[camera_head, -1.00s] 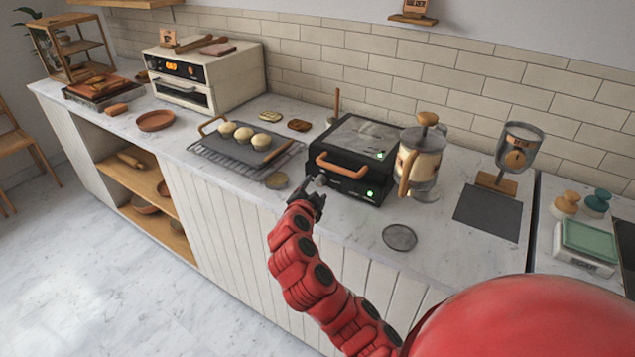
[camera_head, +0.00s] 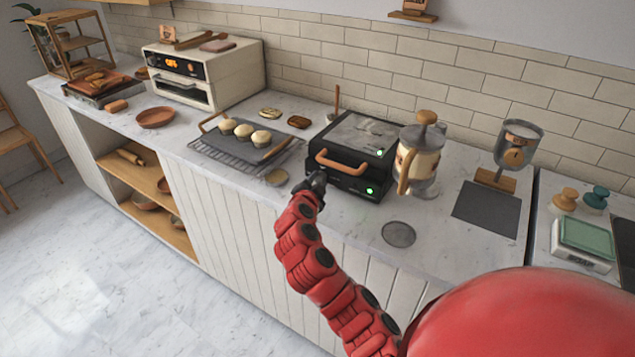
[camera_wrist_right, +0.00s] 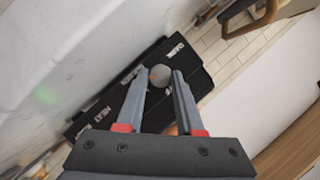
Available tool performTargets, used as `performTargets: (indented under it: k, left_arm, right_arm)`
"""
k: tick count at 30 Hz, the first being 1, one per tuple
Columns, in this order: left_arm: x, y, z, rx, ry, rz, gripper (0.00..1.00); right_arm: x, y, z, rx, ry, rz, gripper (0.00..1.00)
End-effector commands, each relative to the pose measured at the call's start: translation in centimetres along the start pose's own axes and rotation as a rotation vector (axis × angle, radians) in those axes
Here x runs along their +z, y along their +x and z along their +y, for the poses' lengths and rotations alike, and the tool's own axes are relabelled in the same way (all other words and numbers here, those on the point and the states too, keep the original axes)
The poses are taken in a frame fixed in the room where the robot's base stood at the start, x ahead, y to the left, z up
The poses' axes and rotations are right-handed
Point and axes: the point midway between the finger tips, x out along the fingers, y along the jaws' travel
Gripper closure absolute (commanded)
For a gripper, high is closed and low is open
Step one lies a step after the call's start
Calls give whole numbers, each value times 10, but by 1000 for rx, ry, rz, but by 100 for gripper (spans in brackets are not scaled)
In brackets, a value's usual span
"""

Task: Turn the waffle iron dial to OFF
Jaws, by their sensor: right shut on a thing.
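The black waffle iron (camera_head: 355,180) sits on the counter with its lid down and a copper-coloured handle (camera_head: 341,162) across the front. White lettering, including "DARK" and "HEAT", shows on the panel. The dial's pointer cannot be made out. My left gripper is out of view.
A French press (camera_head: 421,160) stands close to the iron's right side. A cooling rack (camera_head: 207,154) with a tray of buns lies to the left.

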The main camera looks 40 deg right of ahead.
Motion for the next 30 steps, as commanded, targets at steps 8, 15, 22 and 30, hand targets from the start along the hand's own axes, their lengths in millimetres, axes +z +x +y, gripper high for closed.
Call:
performTargets:
  k: [8,15,22,30]
  left_arm:
    - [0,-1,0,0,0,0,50]
    - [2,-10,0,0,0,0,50]
    - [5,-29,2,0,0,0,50]
    - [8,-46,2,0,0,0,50]
  right_arm:
    - [0,0,0,1,-2,0,100]
    - [2,1,2,26,-50,-3,100]
    - [3,1,0,86,-185,-8,100]
    - [3,0,-4,188,-415,-18,100]
